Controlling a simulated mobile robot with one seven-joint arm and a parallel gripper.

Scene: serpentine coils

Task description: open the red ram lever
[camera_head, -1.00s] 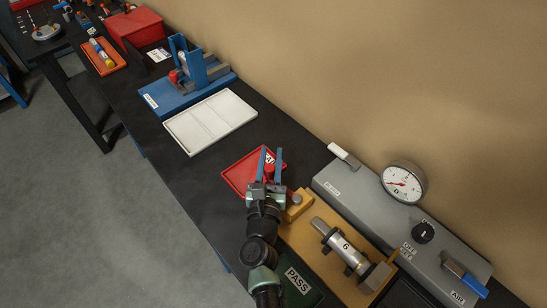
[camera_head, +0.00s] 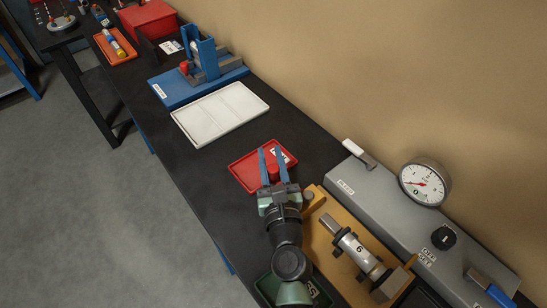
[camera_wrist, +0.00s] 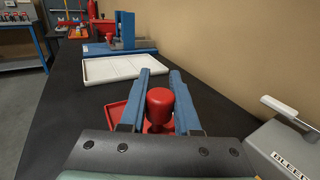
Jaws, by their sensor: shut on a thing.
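My gripper also shows in the wrist view (camera_wrist: 160,80). The lever's lower part is hidden by my gripper. The ochre fixture (camera_head: 318,237) beside my gripper carries a metal cylinder (camera_head: 352,247) marked 6.
A red tray (camera_head: 242,176) lies under and beyond the fingers. A white tray (camera_head: 220,113) and a blue fixture (camera_head: 170,90) stand farther along the black bench. A grey panel with a gauge (camera_head: 425,182) is at right. A green tray (camera_head: 322,296) lies near my arm.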

